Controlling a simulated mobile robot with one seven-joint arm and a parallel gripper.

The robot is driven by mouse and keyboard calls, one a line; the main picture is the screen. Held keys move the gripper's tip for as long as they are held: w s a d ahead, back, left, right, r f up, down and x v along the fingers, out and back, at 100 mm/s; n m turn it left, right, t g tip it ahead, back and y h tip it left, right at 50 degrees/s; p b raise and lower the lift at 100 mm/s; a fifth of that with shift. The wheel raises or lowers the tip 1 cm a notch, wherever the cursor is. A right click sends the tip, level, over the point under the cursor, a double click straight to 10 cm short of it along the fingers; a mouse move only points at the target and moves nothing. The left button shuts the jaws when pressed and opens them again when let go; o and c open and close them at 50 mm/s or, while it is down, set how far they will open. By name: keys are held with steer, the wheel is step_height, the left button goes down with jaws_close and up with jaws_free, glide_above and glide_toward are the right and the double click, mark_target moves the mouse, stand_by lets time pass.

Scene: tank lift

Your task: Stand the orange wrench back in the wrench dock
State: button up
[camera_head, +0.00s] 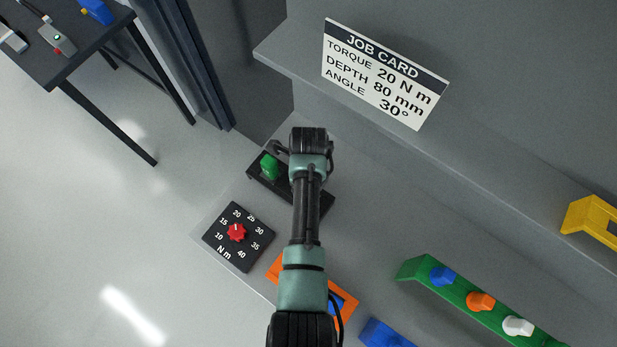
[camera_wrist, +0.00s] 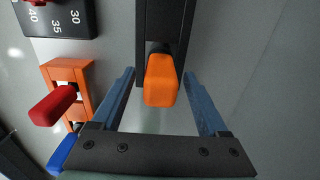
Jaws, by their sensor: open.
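The orange wrench (camera_wrist: 161,80) shows in the wrist view as an upright orange handle, seen nearly end-on, at the near end of a black dock (camera_wrist: 165,18). My gripper (camera_wrist: 159,74) is open, with one blue finger on each side of the handle and a gap on both sides. In the head view, the black dock (camera_head: 257,178) lies under my arm with a green handle (camera_head: 269,166) at its left end. My arm hides the orange wrench and my fingers there. How deep the wrench sits cannot be told.
A torque dial (camera_head: 238,236) with a red knob lies front left of the dock. An orange holder (camera_head: 344,304) is partly under my arm; a red handle (camera_wrist: 53,106) stands by it in the wrist view. A green rack (camera_head: 480,305) is at right, below a job card (camera_head: 384,75).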

step_height(320, 180, up, 7)
steer(key=p, duration=0.6)
steer(key=shift+f+p, duration=0.1)
steer(key=shift+p, duration=0.25)
steer(key=shift+r, duration=1.1)
